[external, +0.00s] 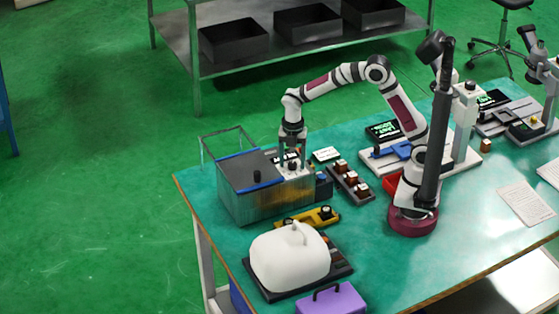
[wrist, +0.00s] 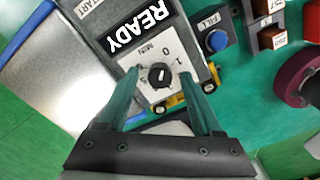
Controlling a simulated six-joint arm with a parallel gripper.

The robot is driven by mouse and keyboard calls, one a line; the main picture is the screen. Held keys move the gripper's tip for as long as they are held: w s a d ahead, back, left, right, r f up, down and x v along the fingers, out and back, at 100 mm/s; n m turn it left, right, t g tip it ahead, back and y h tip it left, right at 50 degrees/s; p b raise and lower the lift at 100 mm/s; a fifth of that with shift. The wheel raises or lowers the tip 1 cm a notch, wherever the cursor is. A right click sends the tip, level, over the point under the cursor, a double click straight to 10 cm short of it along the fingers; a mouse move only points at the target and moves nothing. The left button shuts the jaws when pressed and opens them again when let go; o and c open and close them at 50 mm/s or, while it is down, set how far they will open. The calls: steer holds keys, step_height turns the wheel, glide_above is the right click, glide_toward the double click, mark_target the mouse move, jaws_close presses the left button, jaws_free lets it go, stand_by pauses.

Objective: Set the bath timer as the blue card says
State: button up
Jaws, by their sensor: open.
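The bath timer is a black round knob (wrist: 160,76) on a white dial plate marked MIN, with 0, 1 and 5 legible. A pale mark on the knob shows, but its exact reading is hard to tell. My gripper (external: 292,150) points down over the bath's control panel. In the wrist view its green fingers (wrist: 160,88) are apart, one on each side of the knob; I cannot tell whether they touch it. A READY display (wrist: 142,26) sits beside the dial. I cannot make out a blue card; a small pale card (external: 326,154) stands behind the panel.
The bath tank (external: 253,178) with its grey lid is left of the panel. A blue FILL button (wrist: 217,40) is close to the right finger. A yellow tool (external: 312,217), a white cover (external: 290,262) and a purple box (external: 332,301) lie nearer the front.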

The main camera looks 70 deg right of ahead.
jaws_close()
stand_by(0.3)
